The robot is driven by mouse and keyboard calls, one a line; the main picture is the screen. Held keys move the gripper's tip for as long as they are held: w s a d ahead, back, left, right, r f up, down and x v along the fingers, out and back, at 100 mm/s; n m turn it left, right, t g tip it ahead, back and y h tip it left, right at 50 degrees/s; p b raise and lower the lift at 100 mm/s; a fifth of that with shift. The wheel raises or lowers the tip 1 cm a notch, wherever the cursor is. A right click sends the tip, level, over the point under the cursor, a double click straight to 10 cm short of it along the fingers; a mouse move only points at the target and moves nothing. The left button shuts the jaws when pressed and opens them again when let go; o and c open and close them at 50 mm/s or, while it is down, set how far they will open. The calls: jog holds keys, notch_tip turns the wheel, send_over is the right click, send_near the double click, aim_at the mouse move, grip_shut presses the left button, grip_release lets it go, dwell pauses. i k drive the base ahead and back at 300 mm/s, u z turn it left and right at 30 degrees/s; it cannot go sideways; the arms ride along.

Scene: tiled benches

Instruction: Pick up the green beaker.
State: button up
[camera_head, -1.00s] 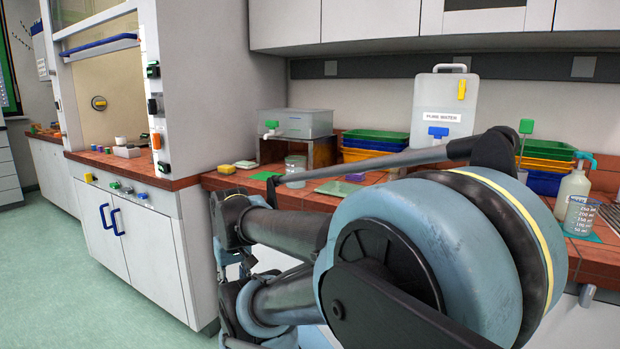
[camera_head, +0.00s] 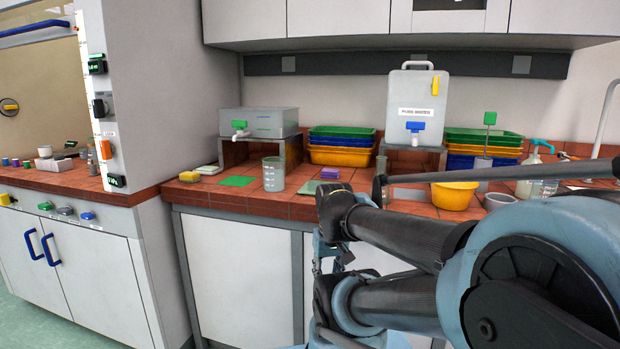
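A grey-green translucent beaker (camera_head: 273,174) with white graduation marks stands upright on the red tiled bench near its front edge, left of centre. It looks empty, and its tint is too weak to be sure of a green colour. My arm is folded across the lower right of the picture, right of the beaker and apart from it.
A flat green mat (camera_head: 237,181) lies left of the beaker, and a purple and yellow sponge (camera_head: 330,173) right of it. A grey tank (camera_head: 270,122) on a stand and stacked trays (camera_head: 342,145) are behind. A yellow bowl (camera_head: 454,195) stands farther right.

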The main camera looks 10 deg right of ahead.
aim_at(274, 174)
jog(key=z, duration=1.1)
jog(key=k, duration=2)
jog(key=u, duration=0.8)
jog(key=i, duration=1)
